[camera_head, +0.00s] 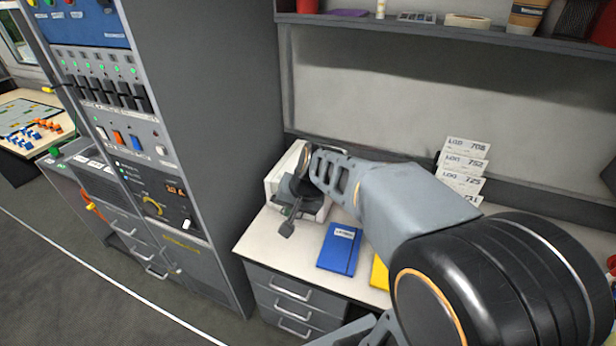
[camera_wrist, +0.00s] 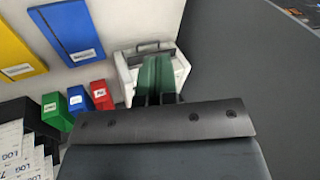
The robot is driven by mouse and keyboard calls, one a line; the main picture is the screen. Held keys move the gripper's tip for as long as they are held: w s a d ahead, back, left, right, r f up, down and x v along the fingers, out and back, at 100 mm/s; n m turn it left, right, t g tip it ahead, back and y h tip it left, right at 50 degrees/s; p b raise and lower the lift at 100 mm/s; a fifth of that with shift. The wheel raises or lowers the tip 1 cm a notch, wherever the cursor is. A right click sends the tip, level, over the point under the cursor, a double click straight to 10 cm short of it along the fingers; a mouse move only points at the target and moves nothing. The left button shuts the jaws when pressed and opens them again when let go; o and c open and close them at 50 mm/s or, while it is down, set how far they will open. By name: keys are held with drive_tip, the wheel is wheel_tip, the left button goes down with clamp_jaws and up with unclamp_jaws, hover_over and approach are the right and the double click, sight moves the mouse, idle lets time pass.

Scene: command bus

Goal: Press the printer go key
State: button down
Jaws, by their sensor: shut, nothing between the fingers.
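The printer appears to be the white box-shaped device (camera_head: 273,184) on the desk beside the tall grey cabinet. It also shows in the wrist view (camera_wrist: 183,68), with a dark bar at its far edge. My gripper (camera_head: 287,229) is shut and empty, its fingers pointing down at the printer's front side in the head view. In the wrist view the fingers (camera_wrist: 155,72) cover the middle of the printer. I cannot tell whether they touch it. I cannot make out the go key; my gripper and wrist hide much of the printer.
A blue folder (camera_head: 338,250) and a yellow folder (camera_head: 379,273) lie on the desk. Log cards (camera_head: 463,165) stand at the back. Red (camera_wrist: 101,94), blue (camera_wrist: 79,98) and green (camera_wrist: 54,108) boxes show in the wrist view. The tall cabinet (camera_head: 215,120) borders the desk.

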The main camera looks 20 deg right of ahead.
drive_tip(key=w+d+r+m+t+y+p, duration=0.1)
drive_tip(key=w+d+m+p, duration=0.25)
drive_tip(key=w, duration=0.35)
drive_tip(key=w+d+r+m+t+y+p, duration=0.1)
drive_tip(key=w+d+m+p, duration=0.1)
drive_tip(key=w+m, duration=0.35)
drive_tip(key=w+d+f+m+t+h+p, duration=0.1)
drive_tip(key=w+d+f+m+t+p, duration=0.1)
drive_tip(key=w+d+m, duration=0.5)
wheel_tip(320, 180, down, 3)
drive_tip(key=shift+w+d+r+p, duration=0.2)
drive_tip(key=shift+w+d+p, duration=0.45)
drive_tip(key=shift+w, duration=0.45)
drive_tip(key=shift+a+f, duration=0.1)
drive_tip(key=shift+a, duration=0.05)
wheel_tip(320, 180, down, 8)
drive_tip(key=b, duration=0.5)
drive_tip(key=shift+r+b, duration=0.25)
drive_tip(key=shift+b, duration=0.15)
drive_tip(key=shift+f+b, duration=0.6)
drive_tip(key=shift+b, duration=0.05)
drive_tip(key=shift+f, duration=0.15)
drive_tip(key=shift+f+b, duration=0.25)
drive_tip(key=shift+b, duration=0.35)
